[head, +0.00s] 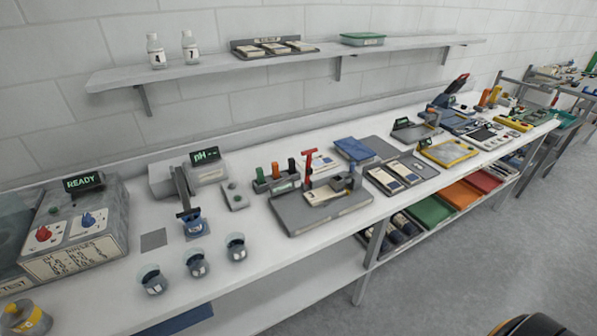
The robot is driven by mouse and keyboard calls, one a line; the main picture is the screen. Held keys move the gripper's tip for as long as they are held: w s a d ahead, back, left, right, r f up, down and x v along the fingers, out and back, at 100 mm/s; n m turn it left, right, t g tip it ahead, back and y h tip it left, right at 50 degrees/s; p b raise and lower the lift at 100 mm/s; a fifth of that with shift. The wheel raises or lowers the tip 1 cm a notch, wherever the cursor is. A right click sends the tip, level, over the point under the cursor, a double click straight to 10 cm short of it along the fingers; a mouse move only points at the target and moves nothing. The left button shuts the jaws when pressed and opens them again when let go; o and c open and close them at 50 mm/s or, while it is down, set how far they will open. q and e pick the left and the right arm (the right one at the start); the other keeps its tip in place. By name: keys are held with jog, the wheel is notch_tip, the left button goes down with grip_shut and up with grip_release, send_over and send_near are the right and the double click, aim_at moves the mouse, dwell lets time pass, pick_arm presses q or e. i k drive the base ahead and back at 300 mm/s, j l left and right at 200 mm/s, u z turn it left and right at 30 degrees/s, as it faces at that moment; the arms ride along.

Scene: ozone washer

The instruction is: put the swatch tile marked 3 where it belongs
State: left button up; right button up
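I cannot pick out the digit 3 on any tile from here; the markings are too small to read. A dark tray (385,178) on the bench holds pale and dark-blue tiles (396,167) on its surface. A rack (236,44) on the wall shelf holds several pale tiles (273,48) side by side, with dark bands between them. Neither of my grippers shows in the head view.
A control box (80,245) reading READY stands at the left. Several small cups (196,265) stand near the bench front. A grey board (320,212) with a red-handled tool is mid-bench.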

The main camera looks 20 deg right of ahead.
aim_at(316, 197)
jog(key=i+j+z, duration=0.2)
jog(key=j, duration=0.45)
jog(key=i+j+z, duration=0.2)
jog(key=j, duration=0.45)
jog(key=j+z, duration=0.2)
jog(key=j, duration=0.45)
